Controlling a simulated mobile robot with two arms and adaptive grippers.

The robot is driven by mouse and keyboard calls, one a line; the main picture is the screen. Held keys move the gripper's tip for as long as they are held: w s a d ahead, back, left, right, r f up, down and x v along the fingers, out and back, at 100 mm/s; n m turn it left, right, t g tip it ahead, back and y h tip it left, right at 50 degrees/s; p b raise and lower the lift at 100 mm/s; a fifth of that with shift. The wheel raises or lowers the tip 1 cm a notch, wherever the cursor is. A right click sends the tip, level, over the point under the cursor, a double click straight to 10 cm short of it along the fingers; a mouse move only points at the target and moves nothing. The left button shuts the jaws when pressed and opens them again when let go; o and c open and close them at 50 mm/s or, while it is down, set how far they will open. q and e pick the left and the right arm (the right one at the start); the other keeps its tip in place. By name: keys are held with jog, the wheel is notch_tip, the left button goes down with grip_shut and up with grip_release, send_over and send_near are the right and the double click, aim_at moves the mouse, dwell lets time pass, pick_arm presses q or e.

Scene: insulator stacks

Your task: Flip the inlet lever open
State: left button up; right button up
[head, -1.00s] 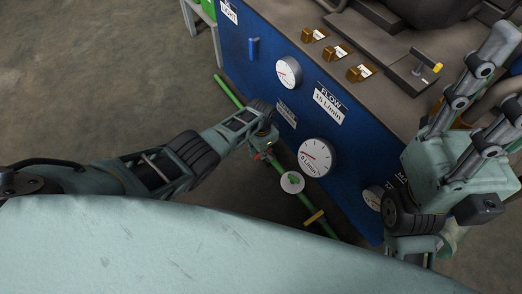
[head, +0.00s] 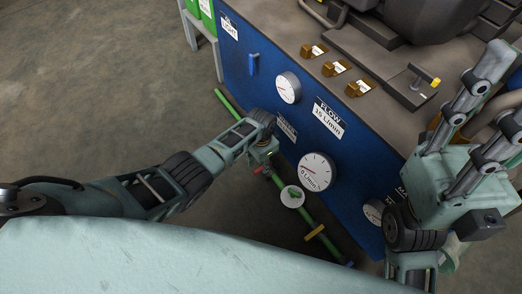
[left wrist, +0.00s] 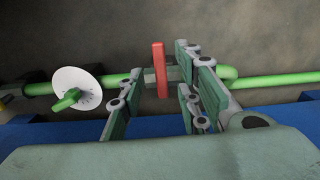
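A red lever (left wrist: 159,70) stands on the green pipe (left wrist: 270,82) in the left wrist view, crosswise to the pipe. It shows small in the head view (head: 258,170), close to my left gripper (head: 262,155). In the left wrist view my left gripper (left wrist: 158,88) is open, with one finger on each side of the lever; I cannot tell whether they touch it. No label on the lever is readable.
A green handle on a white disc (left wrist: 78,85) sits on the pipe beside the left fingers. A blue panel (head: 255,95) with a flow gauge (head: 317,172) reading near 0 and a blue lever (head: 253,64) stands close behind. Floor at the left is clear.

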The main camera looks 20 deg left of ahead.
aim_at(261, 168)
pick_arm(q)
notch_tip(261, 168, up, 10)
dwell(0.5)
jog(key=shift+s+f, duration=0.1)
jog(key=shift+f, duration=0.05)
